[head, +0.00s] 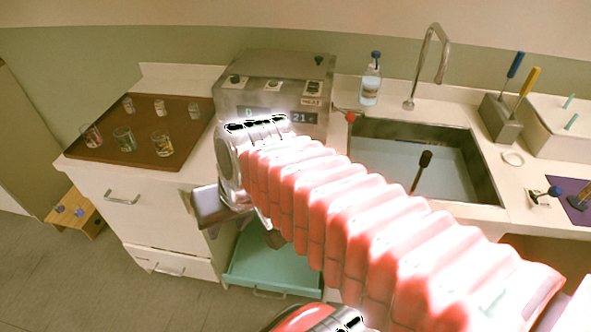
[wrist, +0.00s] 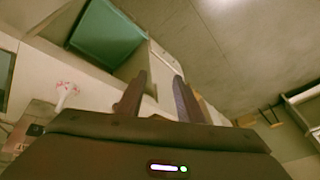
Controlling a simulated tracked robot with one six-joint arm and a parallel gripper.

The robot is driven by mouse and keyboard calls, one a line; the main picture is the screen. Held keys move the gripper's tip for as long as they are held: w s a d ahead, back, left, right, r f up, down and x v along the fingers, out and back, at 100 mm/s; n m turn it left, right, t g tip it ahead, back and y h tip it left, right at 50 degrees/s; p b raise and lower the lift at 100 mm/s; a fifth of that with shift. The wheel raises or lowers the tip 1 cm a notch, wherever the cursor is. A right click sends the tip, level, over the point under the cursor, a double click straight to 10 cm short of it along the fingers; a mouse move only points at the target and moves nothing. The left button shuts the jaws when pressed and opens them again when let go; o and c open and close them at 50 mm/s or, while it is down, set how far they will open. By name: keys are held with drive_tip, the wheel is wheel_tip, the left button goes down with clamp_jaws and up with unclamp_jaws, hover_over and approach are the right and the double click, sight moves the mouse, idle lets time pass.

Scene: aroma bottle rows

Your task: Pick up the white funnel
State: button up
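I cannot make out a white funnel for certain in either view. A small white ring-shaped thing (head: 513,158) lies on the counter right of the sink in the head view; I cannot tell whether it is the funnel. My gripper (wrist: 159,78) shows two dark fingers spread apart with nothing between them in the wrist view. In the head view my red-sleeved arm reaches left, and its end hangs in front of the cabinets, above the open teal drawer (head: 262,270). The drawer (wrist: 105,35) also shows in the wrist view. My arm hides part of it.
A brown tray (head: 95,150) with several glasses stands on the left counter. A metal machine (head: 275,85) with displays stands behind my arm. A clear bottle (head: 371,84), a sink (head: 405,165) and a tool block (head: 500,120) are farther right.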

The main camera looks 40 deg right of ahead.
drive_tip(key=w+d+f+m+t+y, duration=0.1)
drive_tip(key=w+d+f+m+y, duration=0.3)
drive_tip(key=m, duration=0.5)
drive_tip(key=w+d+f+m+t+y, duration=0.1)
drive_tip(key=w+d+m, duration=0.2)
drive_tip(key=d+m, duration=0.45)
drive_tip(key=s+d+f+m+t+h, duration=0.1)
drive_tip(key=d+m+t+h, duration=0.1)
drive_tip(key=d+m, duration=0.5)
drive_tip(key=d+f+m+t+h, duration=0.1)
drive_tip(key=d+m+t, duration=0.3)
drive_tip(key=d+m, duration=0.4)
drive_tip(key=d+h, duration=0.1)
drive_tip(key=d, duration=0.4)
drive_tip(key=shift+s+f+t, duration=0.4)
drive_tip(key=shift+x, duration=4.3)
